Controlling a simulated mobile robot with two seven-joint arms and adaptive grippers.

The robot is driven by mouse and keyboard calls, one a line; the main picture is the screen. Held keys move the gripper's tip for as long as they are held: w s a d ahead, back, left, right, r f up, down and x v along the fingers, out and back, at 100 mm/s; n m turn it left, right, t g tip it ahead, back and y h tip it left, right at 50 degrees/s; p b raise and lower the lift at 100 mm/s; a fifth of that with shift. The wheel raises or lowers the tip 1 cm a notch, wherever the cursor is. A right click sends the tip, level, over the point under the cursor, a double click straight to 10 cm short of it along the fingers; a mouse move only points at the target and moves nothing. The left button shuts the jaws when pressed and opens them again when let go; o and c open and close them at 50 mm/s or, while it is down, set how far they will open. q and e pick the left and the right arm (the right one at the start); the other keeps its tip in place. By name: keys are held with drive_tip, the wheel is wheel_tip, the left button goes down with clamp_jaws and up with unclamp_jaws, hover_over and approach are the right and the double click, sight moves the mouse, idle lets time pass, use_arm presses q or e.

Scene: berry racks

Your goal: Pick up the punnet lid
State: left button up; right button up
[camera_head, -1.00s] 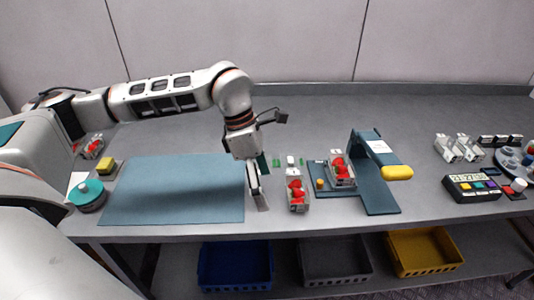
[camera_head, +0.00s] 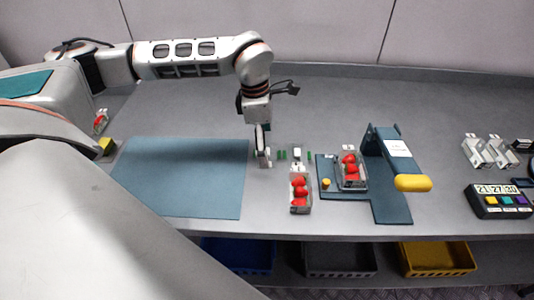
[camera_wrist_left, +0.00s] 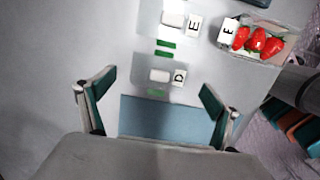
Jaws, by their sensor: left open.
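In the left wrist view, a small clear lid-like piece with a white block (camera_wrist_left: 160,75) and a "D" tag (camera_wrist_left: 180,77) lies ahead of my left gripper (camera_wrist_left: 158,105), between green strips. My left gripper is open and empty, its fingers apart on either side of this piece's line. A second similar white piece (camera_wrist_left: 172,20) with an "E" tag lies farther up; it also shows in the head view (camera_head: 297,152). In the head view my left gripper (camera_head: 263,158) points down at the blue mat's right edge, and hides the "D" piece. My right gripper is not seen.
A strawberry punnet (camera_head: 300,193) stands right of the gripper. Another punnet (camera_head: 351,172) sits on a blue press (camera_head: 393,208) with a yellow handle (camera_head: 413,183). The blue mat (camera_head: 180,180) is bare. Coloured bins (camera_head: 340,260) sit below the table's front edge.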

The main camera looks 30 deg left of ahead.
use_arm(q)
drive_tip(key=shift+w+d+f, duration=0.1)
drive_tip(key=shift+f, duration=0.8)
drive_tip(key=shift+c, duration=0.3)
drive_tip(key=c, duration=2.2)
drive_tip(key=shift+o, duration=0.2)
